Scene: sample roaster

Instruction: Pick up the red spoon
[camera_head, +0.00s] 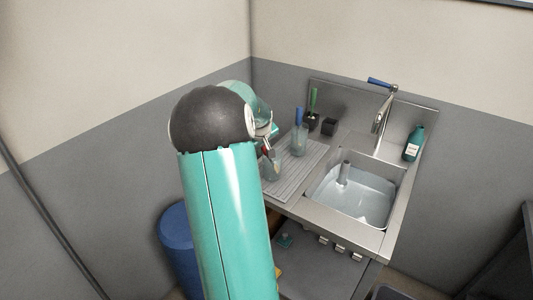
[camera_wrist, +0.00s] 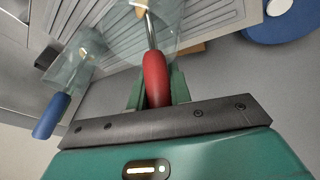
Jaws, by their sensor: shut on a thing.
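The red spoon (camera_wrist: 155,78) shows in the wrist view, with its red handle between the two green fingers of my gripper (camera_wrist: 157,88). My gripper is shut on that handle. The spoon's metal shaft runs up into a clear glass (camera_wrist: 172,22), and its bowl shows inside the glass outline. In the head view the same glass (camera_head: 272,169) stands on the ribbed drainboard, and a bit of the red handle shows beside my arm. My gripper is mostly hidden there behind my own teal arm.
A second glass (camera_wrist: 78,55) holds a blue-handled utensil (camera_wrist: 52,115), close beside the held spoon. The ribbed drainboard (camera_head: 291,187) lies left of the water-filled sink (camera_head: 376,195). A teal bottle (camera_head: 413,144) and a faucet (camera_head: 382,113) stand behind. A blue bin (camera_head: 178,250) is below left.

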